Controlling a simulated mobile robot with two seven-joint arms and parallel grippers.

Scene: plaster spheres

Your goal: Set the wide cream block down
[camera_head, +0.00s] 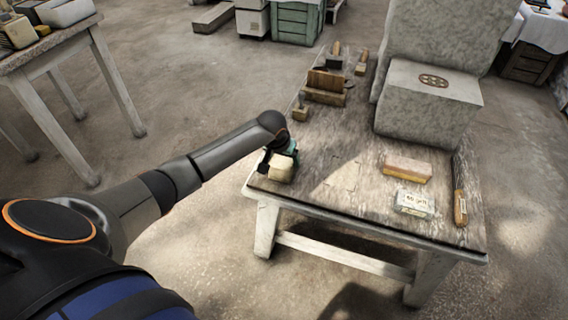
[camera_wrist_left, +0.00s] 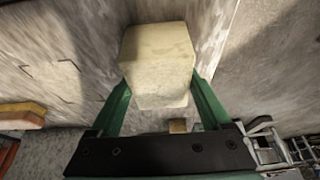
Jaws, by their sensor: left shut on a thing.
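The wide cream block (camera_head: 281,170) is at the near left corner of the wooden table (camera_head: 340,190). My left gripper (camera_head: 279,158) is shut on it. In the left wrist view the cream block (camera_wrist_left: 158,62) sits between the two green fingers of the gripper (camera_wrist_left: 160,95), which press on its sides. The table top lies close behind the block; I cannot tell whether the block touches it. My right gripper is not in view.
A tan and pink block (camera_head: 407,168), a labelled pale block (camera_head: 414,203) and a wooden-handled brush (camera_head: 460,207) lie at the table's right. A large grey stone block (camera_head: 428,105) stands behind them. Wooden tools (camera_head: 326,88) lie at the far left. The table's middle is clear.

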